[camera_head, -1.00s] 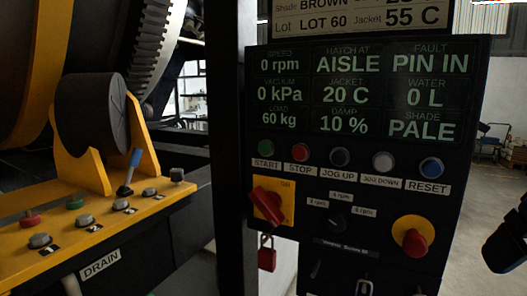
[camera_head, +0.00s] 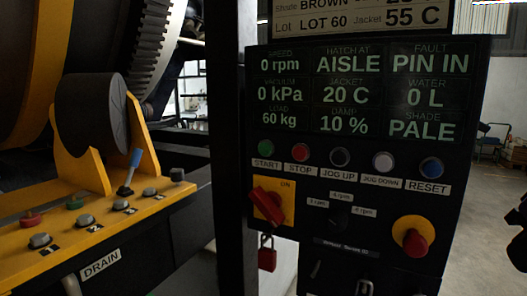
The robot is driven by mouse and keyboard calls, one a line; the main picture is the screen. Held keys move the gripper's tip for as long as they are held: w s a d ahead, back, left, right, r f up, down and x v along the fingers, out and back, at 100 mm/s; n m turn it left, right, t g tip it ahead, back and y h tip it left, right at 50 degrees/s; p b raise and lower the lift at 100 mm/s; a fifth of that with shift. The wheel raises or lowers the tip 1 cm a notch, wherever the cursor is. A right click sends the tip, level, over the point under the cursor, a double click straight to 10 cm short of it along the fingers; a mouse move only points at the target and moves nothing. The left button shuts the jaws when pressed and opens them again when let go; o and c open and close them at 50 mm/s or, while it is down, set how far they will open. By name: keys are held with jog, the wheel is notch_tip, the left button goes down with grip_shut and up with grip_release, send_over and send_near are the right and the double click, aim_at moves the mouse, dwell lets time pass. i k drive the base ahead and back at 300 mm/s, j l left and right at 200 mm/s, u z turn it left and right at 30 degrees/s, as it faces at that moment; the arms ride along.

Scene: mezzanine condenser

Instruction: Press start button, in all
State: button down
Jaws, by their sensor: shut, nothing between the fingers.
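The green start button (camera_head: 265,147) is at the left end of a row on the black control panel (camera_head: 300,235), above the label START. The red stop button (camera_head: 299,152) is just right of it. The panel display (camera_head: 355,90) reads 0 rpm, hatch at AISLE, fault PIN IN, 0 kPa, 20 C, 0 L, 60 kg, 10 %, PALE. My gripper (camera_head: 517,235) is a dark shape cut off by the right edge, well right of the panel and apart from the buttons. Its fingers look together, with nothing held.
The panel also has a red rotary switch (camera_head: 267,205) at ON, a red padlock (camera_head: 267,256), a red emergency knob (camera_head: 414,243) and a blue reset button (camera_head: 431,167). A yellow lever console (camera_head: 90,225) stands left. Open floor (camera_head: 480,200) lies right of the panel.

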aim_at(265, 149)
jog(key=k+j+u, duration=0.15)
jog(key=j+u, duration=0.15)
jog(key=u, duration=0.2)
jog(key=k+j+u, duration=0.15)
jog(key=j+u, duration=0.35)
jog(key=l, duration=0.1)
